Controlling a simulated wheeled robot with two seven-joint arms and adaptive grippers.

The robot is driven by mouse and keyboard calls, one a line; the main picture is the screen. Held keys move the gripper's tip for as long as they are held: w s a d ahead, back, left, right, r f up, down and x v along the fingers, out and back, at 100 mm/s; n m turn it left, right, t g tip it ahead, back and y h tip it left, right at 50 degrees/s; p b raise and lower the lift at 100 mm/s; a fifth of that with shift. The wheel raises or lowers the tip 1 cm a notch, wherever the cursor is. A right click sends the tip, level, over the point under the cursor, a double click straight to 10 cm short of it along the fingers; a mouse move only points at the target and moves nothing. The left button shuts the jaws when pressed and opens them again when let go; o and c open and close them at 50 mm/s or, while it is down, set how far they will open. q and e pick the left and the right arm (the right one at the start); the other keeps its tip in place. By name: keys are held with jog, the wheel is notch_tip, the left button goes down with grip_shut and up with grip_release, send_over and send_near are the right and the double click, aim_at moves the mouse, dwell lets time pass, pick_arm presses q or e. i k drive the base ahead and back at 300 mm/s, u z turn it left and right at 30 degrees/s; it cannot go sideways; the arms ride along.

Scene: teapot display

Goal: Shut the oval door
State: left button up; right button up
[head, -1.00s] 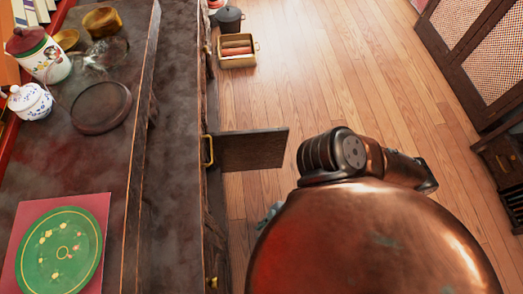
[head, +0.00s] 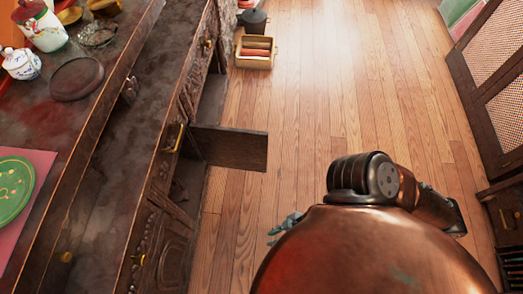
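A dark wooden cabinet door (head: 232,148) stands open in the head view, sticking out to the right from the sideboard front over the floor. I see it from above, so I cannot tell whether it bears an oval. The dark opening of the cabinet shows just below it. My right gripper (head: 286,226) shows only in part, below and to the right of the door and apart from it. My copper-coloured arm hides the rest, and its finger opening is unclear. My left gripper is not in view.
The sideboard (head: 110,190) fills the left, with a brass handle (head: 174,138) on its front and a teapot (head: 20,63) on top. A box (head: 255,52) and a dark pot (head: 253,20) stand on the floor ahead. Wooden floor (head: 330,90) is clear between sideboard and right-hand furniture.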

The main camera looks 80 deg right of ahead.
aim_at(247, 149)
jog(key=k, duration=0.3)
jog(key=z, duration=3.7)
jog(key=i, duration=3.25)
jog(key=u, duration=4.35)
